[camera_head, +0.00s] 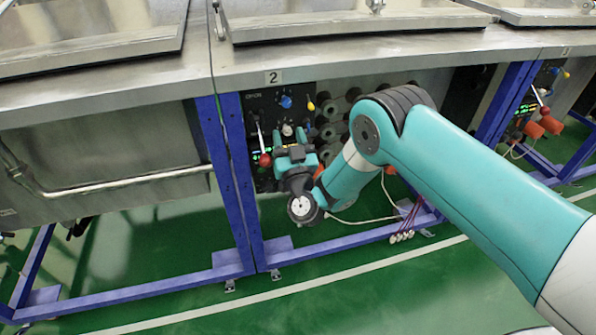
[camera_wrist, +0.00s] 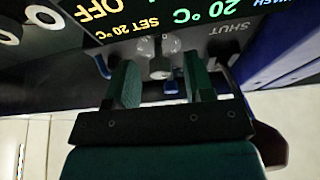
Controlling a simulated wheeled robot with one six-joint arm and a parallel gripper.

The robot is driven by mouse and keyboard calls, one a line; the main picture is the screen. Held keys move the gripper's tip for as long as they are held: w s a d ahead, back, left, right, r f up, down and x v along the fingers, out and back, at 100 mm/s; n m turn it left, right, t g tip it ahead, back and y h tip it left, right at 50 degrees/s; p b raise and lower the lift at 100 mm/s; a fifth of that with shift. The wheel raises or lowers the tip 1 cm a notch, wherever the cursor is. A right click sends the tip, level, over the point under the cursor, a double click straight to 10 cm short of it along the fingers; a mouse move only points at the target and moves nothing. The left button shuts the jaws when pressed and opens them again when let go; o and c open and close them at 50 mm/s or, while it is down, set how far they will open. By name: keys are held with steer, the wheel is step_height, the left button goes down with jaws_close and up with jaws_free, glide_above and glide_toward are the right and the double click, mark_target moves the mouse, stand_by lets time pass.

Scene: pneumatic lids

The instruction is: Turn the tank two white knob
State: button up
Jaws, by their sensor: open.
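The tank two front carries a plate marked 2 (camera_head: 273,77), with a black control panel (camera_head: 262,104) below it. The white knob (camera_head: 287,130) shows on this panel, just above my gripper (camera_head: 290,146). In the wrist view my gripper (camera_wrist: 163,75) is open, with a green pad on each side. A pale knob-like part (camera_wrist: 160,66) shows in the gap between the pads, and I see nothing held. I cannot tell whether the pads reach around it or touch it. The gripper hides the lower panel in the head view.
A blue knob (camera_head: 286,102), a yellow lever (camera_head: 310,105) and a red ball handle (camera_head: 265,159) sit close around the white knob. A blue frame post (camera_head: 233,170) stands left of the panel. Grey rollers or pipes (camera_head: 333,132) lie to the right.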

steer(key=b+v, duration=1.6)
steer(key=b, duration=1.2)
steer(key=shift+s, duration=0.2)
steer(key=shift+f, duration=0.15)
steer(key=shift+c, duration=0.5)
